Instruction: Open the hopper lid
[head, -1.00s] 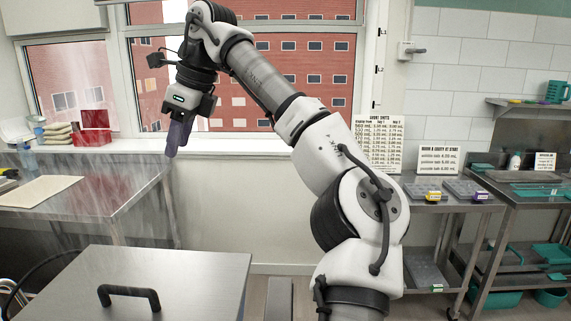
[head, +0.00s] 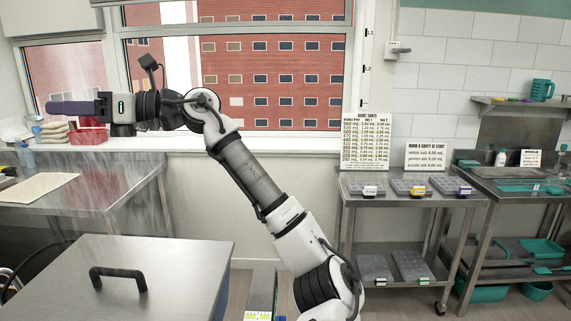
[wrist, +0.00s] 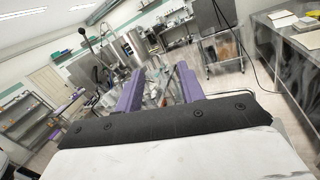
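The hopper lid (head: 185,268) is a flat steel panel with a black bar handle (head: 118,272), at the lower left of the head view. It lies flat and looks shut. My gripper (head: 55,107) is up and to the left of the lid, well clear of the handle, with its fingers pointing left. In the wrist view its two purple fingers (wrist: 158,85) stand apart with nothing held between them. I cannot make out the lid for certain in the wrist view.
A steel table (head: 110,190) with a pale board (head: 35,187) stands at the left. A red bin (head: 88,134) sits on the window sill. A steel cart (head: 400,201) with moulds stands at the right. The space above the lid is clear.

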